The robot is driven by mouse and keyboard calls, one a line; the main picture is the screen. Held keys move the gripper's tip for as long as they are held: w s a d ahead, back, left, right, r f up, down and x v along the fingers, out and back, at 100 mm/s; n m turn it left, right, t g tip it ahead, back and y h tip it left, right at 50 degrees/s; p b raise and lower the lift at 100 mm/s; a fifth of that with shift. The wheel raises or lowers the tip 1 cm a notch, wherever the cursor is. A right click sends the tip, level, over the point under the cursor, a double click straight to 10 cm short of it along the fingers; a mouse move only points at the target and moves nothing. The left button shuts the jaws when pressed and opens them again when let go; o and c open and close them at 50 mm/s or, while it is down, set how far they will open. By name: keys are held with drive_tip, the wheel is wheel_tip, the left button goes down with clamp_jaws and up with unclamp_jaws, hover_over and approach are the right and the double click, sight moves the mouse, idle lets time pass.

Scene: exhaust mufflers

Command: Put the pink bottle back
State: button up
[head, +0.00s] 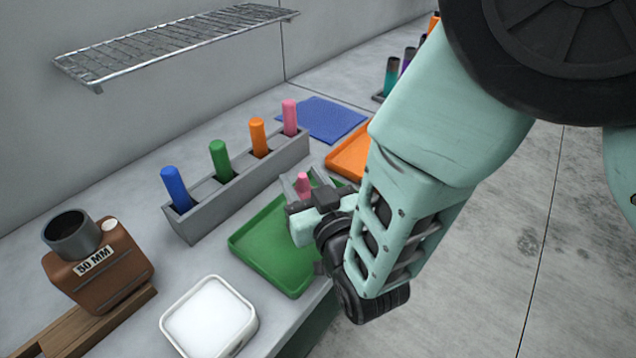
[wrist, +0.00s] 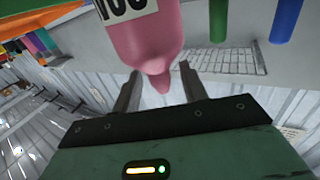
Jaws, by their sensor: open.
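The pink bottle (wrist: 145,35) shows large in the wrist view, with a white label and a narrow tip. Its tip lies between the two fingers of my gripper (wrist: 162,92), which are spread apart with room on both sides. In the head view only a small pink top of the bottle (head: 303,182) shows at my gripper (head: 302,188), over the far part of the green tray (head: 262,252). The rest of the bottle is hidden there by my gripper, so I cannot tell what it rests on.
A grey rack (head: 240,190) holds blue, green, orange and pink cylinders. An orange tray (head: 347,155) and a blue mat (head: 322,118) lie beyond. A brown 50 MM bottle (head: 98,270) and a white dish (head: 208,318) stand nearer. A wire shelf (head: 175,42) hangs above.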

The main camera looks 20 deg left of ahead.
drive_tip(key=s+d+r+g+h+b, duration=0.1)
drive_tip(key=s+d+g+h, duration=0.4)
drive_tip(key=d, duration=0.9)
drive_tip(key=s+d+r+g+h+b, duration=0.1)
drive_tip(key=s+d+r+g+h, duration=0.1)
drive_tip(key=s+d+g+h, duration=0.4)
drive_tip(key=s+d+g, duration=0.2)
drive_tip(key=s+d, duration=0.3)
drive_tip(key=d, duration=0.3)
drive_tip(key=shift+s+g, duration=0.35)
drive_tip(key=shift+g, duration=0.05)
drive_tip(key=shift+r+p, duration=0.35)
drive_tip(key=shift+r, duration=0.1)
drive_tip(key=shift+c, duration=0.7)
drive_tip(key=shift+a, duration=0.15)
